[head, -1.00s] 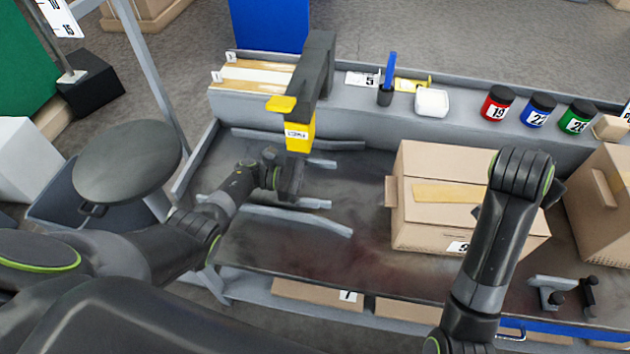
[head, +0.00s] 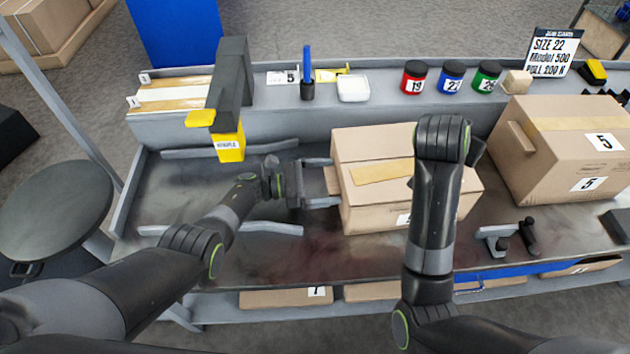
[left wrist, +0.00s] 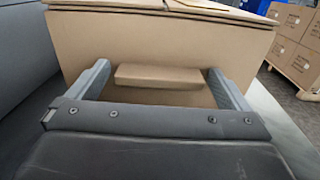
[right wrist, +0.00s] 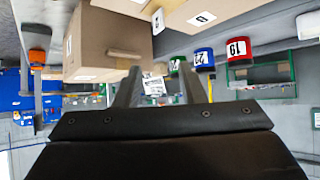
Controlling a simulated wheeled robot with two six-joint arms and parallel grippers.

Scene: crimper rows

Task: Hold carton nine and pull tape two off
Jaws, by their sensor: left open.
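Carton nine (head: 362,212) is a closed brown carton in the middle of the bench; its number label is partly hidden by my right arm. A tan tape strip, seemingly tape two (head: 381,173), lies across its top; its right end is hidden behind my right arm. A block-shaped tab (head: 332,181) sticks out of the carton's left side. My left gripper (head: 325,182) is open, with its fingers on either side of this tab. The left wrist view shows the tab (left wrist: 158,77) between the spread fingers, with gaps. My right gripper (right wrist: 160,78) is open and empty in the right wrist view.
A larger carton marked 5 (head: 560,150) stands to the right. Red (head: 414,77), blue (head: 451,77) and green (head: 487,77) jars line the back ledge. A dark press with a yellow head (head: 229,142) stands at left. Small tools (head: 500,238) lie at front right.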

